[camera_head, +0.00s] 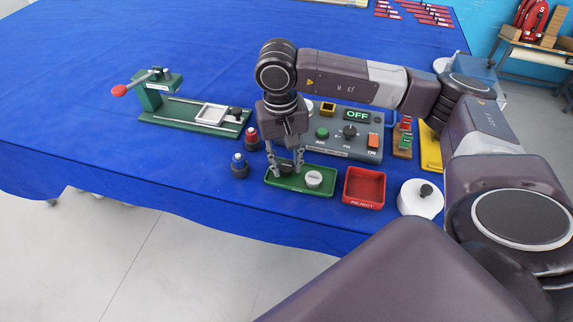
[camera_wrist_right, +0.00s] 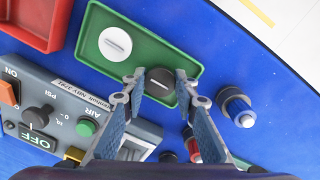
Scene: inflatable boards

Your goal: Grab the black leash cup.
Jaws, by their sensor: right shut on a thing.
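The black leash cup (camera_head: 287,169) is a small round dark piece in the left part of a green tray (camera_head: 297,189). It also shows in the wrist view (camera_wrist_right: 159,80) with a slot across its top. My right gripper (camera_head: 285,168) reaches down from above, with one finger on each side of the black cup, shut on it. In the wrist view, the fingertips (camera_wrist_right: 160,89) sit at the cup's two sides. A white slotted cup (camera_head: 314,178) lies beside it in the same tray and shows in the wrist view (camera_wrist_right: 115,44). My left gripper is out of view.
A red reject tray (camera_head: 364,188) and a white round pot (camera_head: 421,198) are to the right. A grey control box (camera_head: 348,134) reading OFF stands behind. Two valve pieces (camera_head: 239,166) (camera_head: 251,139) stand left of the tray. A green lever fixture (camera_head: 195,114) is further left.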

